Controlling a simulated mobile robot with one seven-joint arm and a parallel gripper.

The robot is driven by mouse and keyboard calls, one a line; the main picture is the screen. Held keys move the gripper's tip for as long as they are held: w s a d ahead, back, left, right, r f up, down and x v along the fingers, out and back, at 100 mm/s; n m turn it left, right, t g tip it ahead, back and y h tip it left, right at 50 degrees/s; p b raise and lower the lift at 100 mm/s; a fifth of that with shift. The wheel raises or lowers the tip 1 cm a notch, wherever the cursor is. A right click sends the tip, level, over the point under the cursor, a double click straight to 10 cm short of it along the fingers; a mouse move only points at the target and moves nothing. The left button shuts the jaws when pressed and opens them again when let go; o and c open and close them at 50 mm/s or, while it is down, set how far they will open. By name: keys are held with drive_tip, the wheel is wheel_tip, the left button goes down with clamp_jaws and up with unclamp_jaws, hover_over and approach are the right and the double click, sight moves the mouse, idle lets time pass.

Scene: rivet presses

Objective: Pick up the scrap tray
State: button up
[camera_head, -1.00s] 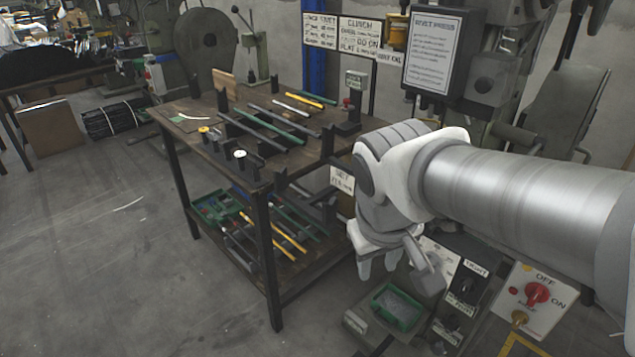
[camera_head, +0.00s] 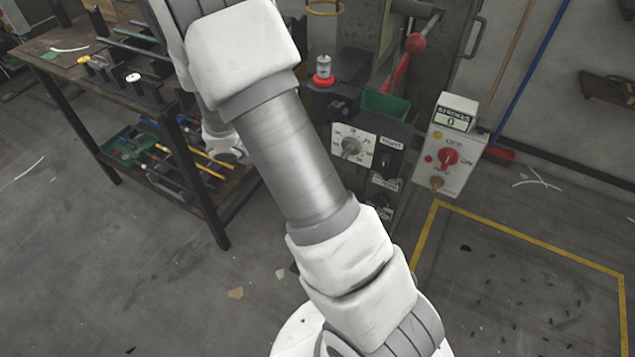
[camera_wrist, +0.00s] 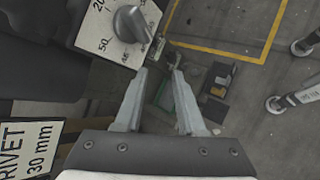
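My gripper (camera_wrist: 161,72) is open and empty in the wrist view, its two fingers apart and pointing down past the press's dial panel. A green-edged tray (camera_wrist: 165,98), apparently the scrap tray, lies low beyond and between the fingers. The fingers partly cover it, and its contents are not clear. In the head view my arm crosses the middle and I cannot make out the fingertips. A green bin (camera_head: 385,107) shows there behind the control boxes; I cannot tell whether it is the same tray.
The dial panel (camera_wrist: 120,28) is close at the fingers' left, with a rivet sign (camera_wrist: 28,150) lower left. A switch box (camera_head: 447,150) with a red knob stands right of my arm. A workbench (camera_head: 75,70) with rods is at left. Yellow-marked floor (camera_head: 530,270) is mostly clear.

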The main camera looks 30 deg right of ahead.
drive_tip(key=d+f+n+t+h, duration=0.15)
drive_tip(key=f+n+t, duration=0.45)
drive_tip(key=f, duration=1)
drive_tip(key=d+f+n+t, duration=0.1)
drive_tip(key=d+f+n, duration=0.2)
drive_tip(key=f+n, duration=1)
drive_tip(key=w+d+f+m+b, duration=0.1)
drive_tip(key=w+d+f+b, duration=0.1)
drive_tip(key=d+f, duration=0.1)
drive_tip(key=w+d+f+m+b, duration=0.1)
drive_tip(key=w+d+f+b, duration=0.1)
drive_tip(key=d, duration=0.3)
drive_tip(key=w+d+f+b, duration=0.2)
drive_tip(key=w+d+f, duration=0.1)
drive_tip(key=d+f, duration=0.1)
drive_tip(key=shift+d+f+m, duration=0.3)
drive_tip(key=shift+f+m, duration=0.1)
drive_tip(key=shift+w+d, duration=0.25)
drive_tip(key=shift+d, duration=0.1)
clamp_jaws()
drive_tip(key=shift+t, duration=0.3)
